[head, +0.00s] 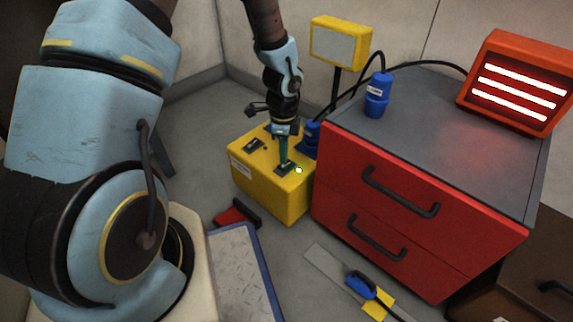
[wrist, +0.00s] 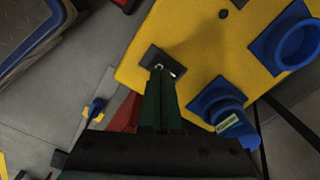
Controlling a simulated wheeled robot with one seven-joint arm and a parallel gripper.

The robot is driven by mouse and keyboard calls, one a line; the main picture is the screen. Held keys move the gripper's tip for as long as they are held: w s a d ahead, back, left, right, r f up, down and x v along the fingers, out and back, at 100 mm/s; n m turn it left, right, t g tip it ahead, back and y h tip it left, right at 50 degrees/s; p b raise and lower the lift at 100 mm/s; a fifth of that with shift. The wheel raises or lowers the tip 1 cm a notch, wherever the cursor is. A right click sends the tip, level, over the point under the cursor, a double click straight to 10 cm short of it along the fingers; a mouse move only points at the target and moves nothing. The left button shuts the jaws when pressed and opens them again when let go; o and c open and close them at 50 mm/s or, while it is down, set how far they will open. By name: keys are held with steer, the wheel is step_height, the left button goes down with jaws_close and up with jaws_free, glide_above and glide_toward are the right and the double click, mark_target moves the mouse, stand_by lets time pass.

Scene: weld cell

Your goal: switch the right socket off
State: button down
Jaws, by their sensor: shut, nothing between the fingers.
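The yellow socket box (head: 268,188) stands on the floor beside the red cabinet. The right socket (head: 311,144) is blue with a plug in it; it shows in the wrist view (wrist: 218,98). My gripper (head: 283,163) is shut and empty, pointing down at this switch. In the wrist view its green fingertips (wrist: 161,71) overlap the plate (wrist: 158,60); whether they press the rocker I cannot tell. The left switch (head: 254,145) is clear of my gripper.
The red cabinet (head: 375,205) stands close on the right. On it are a glowing orange heater (head: 515,85) and a blue connector (head: 376,96), with black cable behind. A yellow lamp (head: 340,43) stands behind.

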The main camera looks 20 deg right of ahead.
mark_target(284, 166)
steer(key=shift+f+b, duration=0.5)
steer(key=shift+f, duration=0.55)
stand_by(0.4)
steer(key=shift+r, duration=0.1)
step_height(284, 166, up, 7)
steer(key=p, duration=0.7)
stand_by(0.5)
